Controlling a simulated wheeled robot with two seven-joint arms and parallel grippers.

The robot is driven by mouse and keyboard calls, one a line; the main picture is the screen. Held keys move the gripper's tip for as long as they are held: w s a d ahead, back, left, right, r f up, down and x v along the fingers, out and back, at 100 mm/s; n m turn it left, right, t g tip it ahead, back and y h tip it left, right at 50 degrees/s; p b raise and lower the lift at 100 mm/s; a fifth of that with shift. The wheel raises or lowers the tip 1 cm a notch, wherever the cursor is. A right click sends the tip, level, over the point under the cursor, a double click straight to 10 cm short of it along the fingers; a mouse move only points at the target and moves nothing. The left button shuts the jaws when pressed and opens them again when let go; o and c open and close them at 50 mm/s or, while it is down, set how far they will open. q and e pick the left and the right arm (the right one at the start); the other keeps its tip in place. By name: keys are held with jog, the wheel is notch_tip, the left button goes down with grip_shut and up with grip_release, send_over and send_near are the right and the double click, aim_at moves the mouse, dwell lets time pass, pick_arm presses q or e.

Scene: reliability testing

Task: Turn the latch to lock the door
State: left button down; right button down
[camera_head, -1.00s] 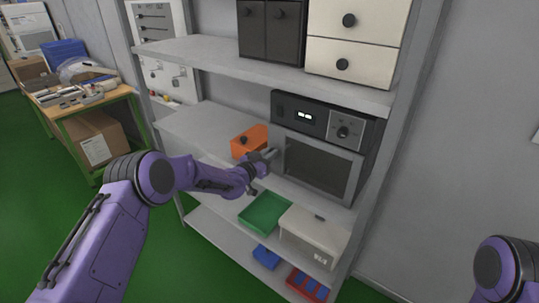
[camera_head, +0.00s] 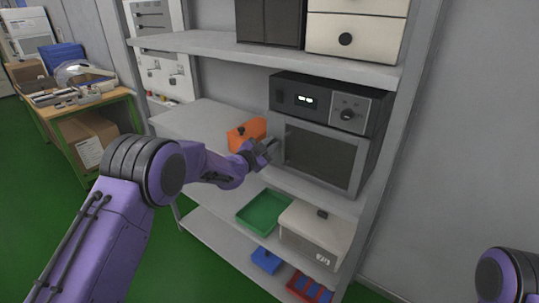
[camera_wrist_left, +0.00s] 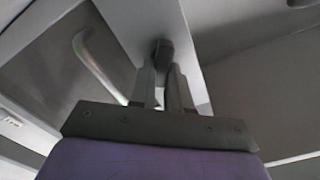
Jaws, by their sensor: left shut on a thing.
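The oven-like box with its dark-windowed door (camera_head: 318,155) stands on the middle shelf, and the door looks closed. My left gripper (camera_head: 268,148) is at the left edge of this door. In the left wrist view, its two fingers (camera_wrist_left: 162,85) are shut on a small dark latch (camera_wrist_left: 162,52) on a pale panel edge. The latch is hidden by the gripper in the head view, and its exact angle is hard to tell. A curved metal handle (camera_wrist_left: 95,62) shows left of the fingers. My right gripper is out of view.
An orange bin (camera_head: 246,134) stands just left of the gripper. A black control panel with a knob (camera_head: 348,114) is above the door. Below are a green tray (camera_head: 264,212) and a beige box (camera_head: 314,232). Free shelf surface lies at left.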

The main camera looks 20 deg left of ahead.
pick_arm(q)
jog(key=shift+s+d+f+m+b, duration=0.1)
jog(key=shift+f+m+b, duration=0.1)
jog(key=shift+m+b, duration=1.95)
jog(key=shift+w+d+f+m+b, duration=0.15)
jog(key=shift+m+b, duration=1.45)
jog(key=shift+b, duration=1.1)
jog(key=shift+s+d+f+m+b, duration=0.1)
jog(key=shift+s+f+m+b, duration=0.1)
jog(key=shift+m+b, duration=1.95)
jog(key=shift+n+b, duration=0.3)
jog(key=shift+a, duration=0.1)
jog(key=c, duration=1.1)
grip_release()
